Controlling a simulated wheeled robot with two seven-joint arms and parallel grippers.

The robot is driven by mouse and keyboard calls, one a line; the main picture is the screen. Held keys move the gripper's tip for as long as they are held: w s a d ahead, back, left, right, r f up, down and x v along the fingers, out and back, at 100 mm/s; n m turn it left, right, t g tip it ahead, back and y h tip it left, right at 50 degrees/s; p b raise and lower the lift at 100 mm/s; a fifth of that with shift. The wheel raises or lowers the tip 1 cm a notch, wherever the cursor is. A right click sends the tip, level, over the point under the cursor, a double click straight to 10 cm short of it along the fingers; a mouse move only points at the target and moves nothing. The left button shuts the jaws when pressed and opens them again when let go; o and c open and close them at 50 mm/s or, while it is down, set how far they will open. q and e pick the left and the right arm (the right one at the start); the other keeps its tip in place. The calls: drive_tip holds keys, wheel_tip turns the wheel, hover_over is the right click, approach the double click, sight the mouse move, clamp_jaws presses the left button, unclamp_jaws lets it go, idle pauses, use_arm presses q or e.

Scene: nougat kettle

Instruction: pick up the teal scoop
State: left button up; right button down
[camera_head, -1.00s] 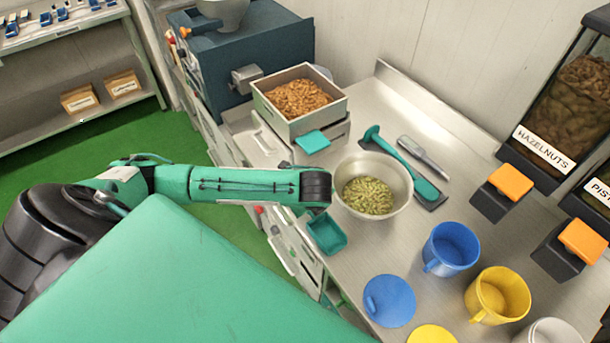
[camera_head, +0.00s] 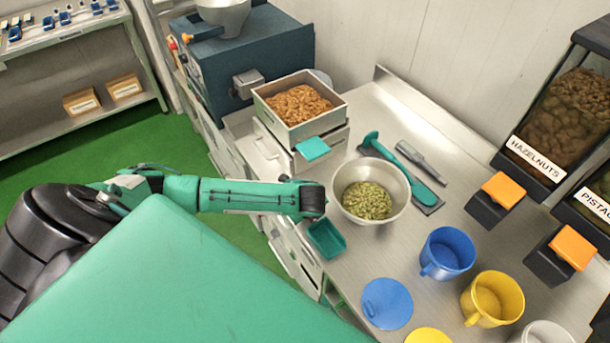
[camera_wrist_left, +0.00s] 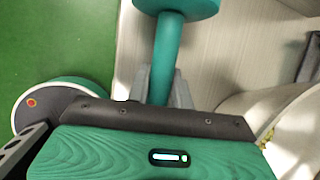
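The teal scoop (camera_head: 326,238) has an open rectangular pan, which shows in the head view just below my left wrist, at the counter's left edge. In the left wrist view, a round teal handle with a wide disc-like end (camera_wrist_left: 165,50) runs down between the two grey fingers of my left gripper (camera_wrist_left: 163,92). It appears to be the scoop's handle. The fingers stand on either side of it, close to it, and look open. Contact is not clear. In the head view my wrist hides the fingers and the handle. My right gripper is not in view.
A metal bowl of green nuts (camera_head: 370,190) stands just right of my left wrist. A box of brown nuts (camera_head: 325,118) is behind it. A teal spatula (camera_head: 410,165) lies beyond the bowl. Blue (camera_head: 447,253) and yellow (camera_head: 493,299) cups stand to the right.

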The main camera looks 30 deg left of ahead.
use_arm(q)
clamp_jaws()
drive_tip(key=shift+r, duration=0.1)
drive_tip(key=shift+r, duration=0.25)
wheel_tip(320, 180, up, 24)
drive_tip(key=p, duration=0.2)
drive_tip(key=shift+r, duration=0.15)
idle(0.3)
